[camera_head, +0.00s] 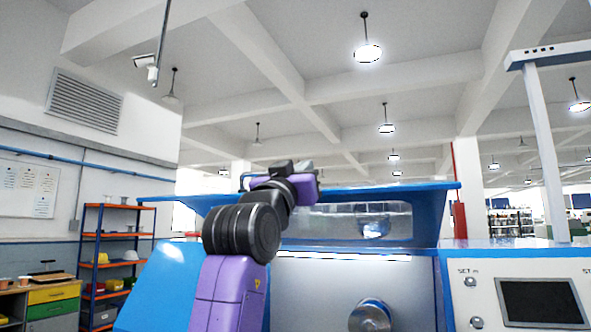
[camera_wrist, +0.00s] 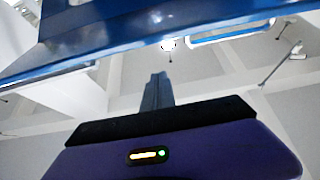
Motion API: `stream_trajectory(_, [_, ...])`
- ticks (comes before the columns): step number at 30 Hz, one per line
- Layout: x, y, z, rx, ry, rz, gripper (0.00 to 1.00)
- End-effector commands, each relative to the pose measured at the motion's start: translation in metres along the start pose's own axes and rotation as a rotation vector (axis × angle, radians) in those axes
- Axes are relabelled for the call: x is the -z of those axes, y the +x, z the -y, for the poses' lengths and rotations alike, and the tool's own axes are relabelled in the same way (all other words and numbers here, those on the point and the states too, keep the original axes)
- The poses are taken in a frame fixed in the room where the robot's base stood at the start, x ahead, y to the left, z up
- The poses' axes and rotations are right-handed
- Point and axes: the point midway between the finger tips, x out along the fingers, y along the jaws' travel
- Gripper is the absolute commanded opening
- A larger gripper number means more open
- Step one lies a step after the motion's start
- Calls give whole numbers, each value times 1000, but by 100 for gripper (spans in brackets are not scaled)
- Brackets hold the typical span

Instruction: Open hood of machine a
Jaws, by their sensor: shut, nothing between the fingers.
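The blue hood (camera_head: 410,191) of the machine spans the middle of the head view as a wide, nearly edge-on slab, with a clear window (camera_head: 345,222) below its edge. The hood appears raised, with the pale machine front (camera_head: 320,285) and a round metal part (camera_head: 370,317) exposed below; its exact angle is hard to tell. My gripper (camera_wrist: 158,80) is shut and empty, its fingers together. In the wrist view the blue hood (camera_wrist: 120,40) crosses the top, apart from the fingertips in the picture. In the head view my wrist partly hides the hood's left part.
A control panel with a dark screen (camera_head: 541,302) is at the right, beside a white post (camera_head: 547,150). An orange and blue shelf (camera_head: 118,250) and a drawer cabinet (camera_head: 52,296) stand at the left. Lamps hang from the ceiling; the space above the hood looks clear.

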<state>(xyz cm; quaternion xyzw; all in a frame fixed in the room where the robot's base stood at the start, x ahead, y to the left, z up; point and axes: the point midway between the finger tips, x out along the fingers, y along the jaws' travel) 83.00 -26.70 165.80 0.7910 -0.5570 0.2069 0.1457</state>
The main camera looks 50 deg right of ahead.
Motion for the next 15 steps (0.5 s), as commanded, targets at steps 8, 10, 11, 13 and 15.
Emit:
stream_trajectory(8, [-26, 3, 1, 3, -2, 2, 0])
stream_trajectory(10, [-31, 2, 0, 1, 0, 1, 0])
stream_trajectory(11, [-33, 1, 0, 1, 0, 1, 0])
stream_trajectory(13, [-36, 0, 0, 1, 0, 0, 0])
stream_trajectory(15, [-38, -1, 0, 1, 0, 0, 0])
